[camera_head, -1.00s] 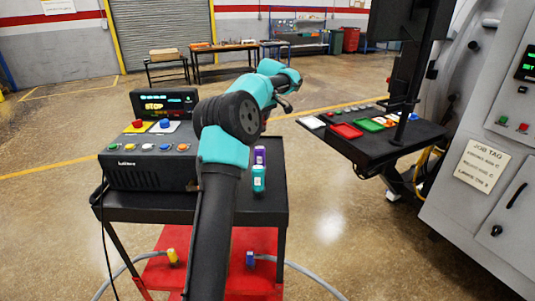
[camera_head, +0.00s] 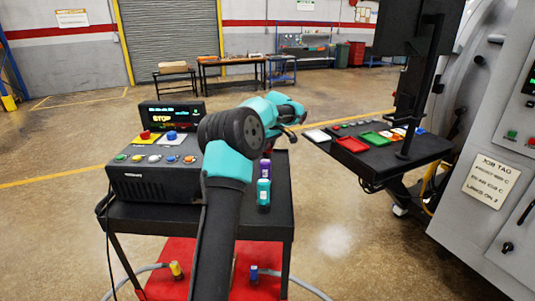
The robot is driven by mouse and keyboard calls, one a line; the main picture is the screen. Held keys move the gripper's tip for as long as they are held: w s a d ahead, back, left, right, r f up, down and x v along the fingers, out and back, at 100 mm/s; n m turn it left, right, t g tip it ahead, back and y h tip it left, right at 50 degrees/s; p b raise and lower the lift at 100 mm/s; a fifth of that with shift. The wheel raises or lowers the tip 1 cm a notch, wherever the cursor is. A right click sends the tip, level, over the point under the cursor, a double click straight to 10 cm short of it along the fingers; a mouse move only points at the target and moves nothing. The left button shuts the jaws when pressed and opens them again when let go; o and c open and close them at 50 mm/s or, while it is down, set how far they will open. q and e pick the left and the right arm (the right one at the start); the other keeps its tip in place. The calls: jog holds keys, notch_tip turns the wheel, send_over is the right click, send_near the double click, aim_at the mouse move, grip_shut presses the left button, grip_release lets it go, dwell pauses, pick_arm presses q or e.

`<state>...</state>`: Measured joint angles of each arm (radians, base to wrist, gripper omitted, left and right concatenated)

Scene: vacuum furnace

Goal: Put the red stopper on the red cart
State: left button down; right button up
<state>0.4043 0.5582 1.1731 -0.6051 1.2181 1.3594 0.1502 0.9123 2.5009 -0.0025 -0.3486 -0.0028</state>
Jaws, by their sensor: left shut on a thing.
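The red cart (camera_head: 284,220) stands at the centre left, with a black top and a red lower shelf. My left arm reaches across it from the bottom. My left gripper (camera_head: 291,135) is over the far right edge of its top, largely hidden behind its own wrist. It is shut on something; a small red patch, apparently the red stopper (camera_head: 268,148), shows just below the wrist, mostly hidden. I cannot tell whether it touches the cart top. A purple bottle (camera_head: 265,169) and a teal bottle (camera_head: 263,193) stand upright on the top, near it. My right gripper is out of view.
A black control box (camera_head: 155,184) with buttons fills the cart's left side. Below, yellow (camera_head: 175,270) and blue (camera_head: 254,273) fittings stand on the red shelf. A black table (camera_head: 390,160) with red and green trays stands right, beside the grey furnace (camera_head: 470,240). Open floor lies between.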

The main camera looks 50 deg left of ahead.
pick_arm(q)
jog(key=shift+f, duration=1.85)
jog(key=c, duration=0.9)
grip_release()
jog(key=shift+f, duration=0.1)
jog(key=v, duration=1.2)
